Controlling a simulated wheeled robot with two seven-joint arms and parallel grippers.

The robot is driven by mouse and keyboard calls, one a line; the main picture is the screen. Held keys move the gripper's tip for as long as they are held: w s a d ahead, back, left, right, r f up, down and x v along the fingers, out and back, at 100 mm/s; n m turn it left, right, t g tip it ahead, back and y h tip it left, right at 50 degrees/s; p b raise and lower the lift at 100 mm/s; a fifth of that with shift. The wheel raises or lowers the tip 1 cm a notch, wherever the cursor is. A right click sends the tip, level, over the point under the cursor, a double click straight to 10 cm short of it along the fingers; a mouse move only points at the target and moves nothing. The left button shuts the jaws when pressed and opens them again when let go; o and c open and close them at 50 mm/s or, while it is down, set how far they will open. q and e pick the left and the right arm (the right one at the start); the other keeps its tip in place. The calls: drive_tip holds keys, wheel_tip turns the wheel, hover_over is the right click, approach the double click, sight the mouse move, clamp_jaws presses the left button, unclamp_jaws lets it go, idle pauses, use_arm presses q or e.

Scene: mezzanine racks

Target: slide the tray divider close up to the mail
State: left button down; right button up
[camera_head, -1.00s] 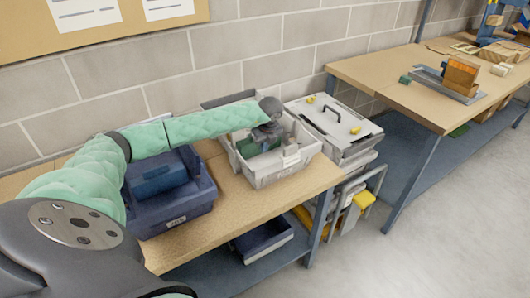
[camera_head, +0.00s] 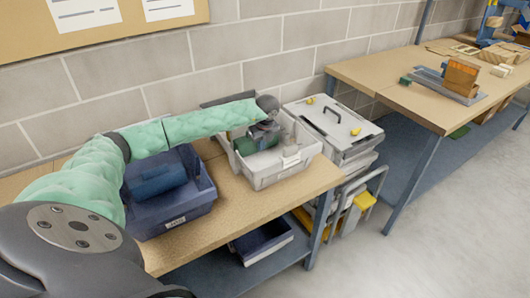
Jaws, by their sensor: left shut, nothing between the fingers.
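A light grey tray (camera_head: 272,179) stands on the wooden bench. My left arm reaches over its back-left side. My left gripper (camera_head: 263,143) points down into the tray, shut and empty. A green piece (camera_head: 244,146) shows inside the tray, just left of the gripper. I cannot tell whether it is the divider or the mail, nor whether the gripper touches it. My arm and gripper hide part of the tray's inside. My right gripper is not in view.
A dark blue bin (camera_head: 177,221) stands on the bench (camera_head: 237,205) left of the tray. A lidded grey box (camera_head: 330,122) with a black handle is close on the right. A block wall is behind. A second table (camera_head: 400,92) stands at the far right.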

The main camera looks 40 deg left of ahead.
use_arm(q)
drive_tip(key=shift+w+a+b, duration=0.2)
drive_tip(key=shift+a+b, duration=0.1)
drive_tip(key=shift+a, duration=0.2)
drive_tip(key=shift+w+a+b, duration=0.2)
drive_tip(key=shift+a+b, duration=0.1)
drive_tip(key=shift+a, duration=0.15)
idle(1.3)
drive_tip(key=shift+d, duration=0.15)
drive_tip(key=shift+s+d, duration=0.3)
drive_tip(key=shift+d, duration=0.25)
idle(0.3)
wheel_tip(320, 180, up, 13)
drive_tip(key=p, duration=0.4)
idle(0.7)
drive_tip(key=shift+r, duration=0.15)
